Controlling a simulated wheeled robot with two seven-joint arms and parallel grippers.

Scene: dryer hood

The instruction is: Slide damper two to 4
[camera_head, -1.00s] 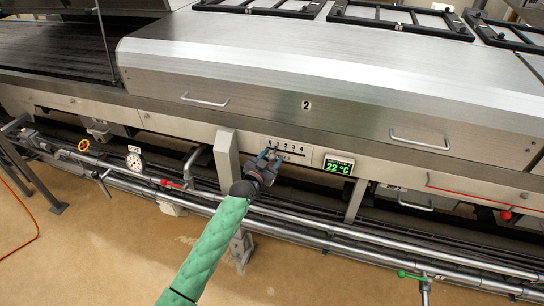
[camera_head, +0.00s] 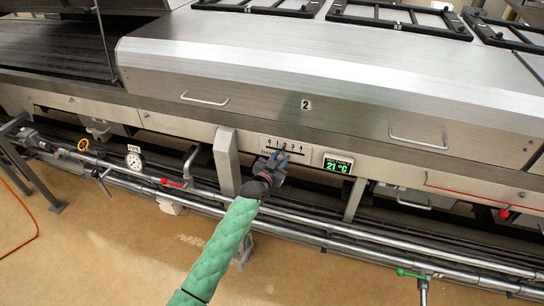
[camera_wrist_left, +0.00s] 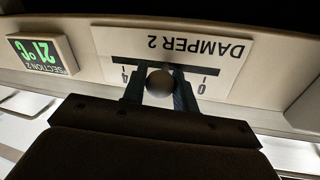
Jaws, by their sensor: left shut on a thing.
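The damper two plate (camera_head: 287,144) is on the front panel below the hood, with a scale from 0 at left to 4 at right. In the left wrist view the plate (camera_wrist_left: 222,50) appears upside down, with 4 at left and 0 at right. My left gripper (camera_head: 279,157) is at the plate's slot. In the wrist view its fingers (camera_wrist_left: 160,88) are shut on the round damper knob (camera_wrist_left: 160,82), which shows around the middle of the scale. The fingers and knob hide the middle digits there. My right gripper is not in view.
A green temperature display (camera_head: 338,164) reading 21 °C is right of the plate. A metal post (camera_head: 227,160) stands to its left. Long pipes (camera_head: 330,243) run below, with a gauge (camera_head: 134,161). Hood handles (camera_head: 205,99) stick out above.

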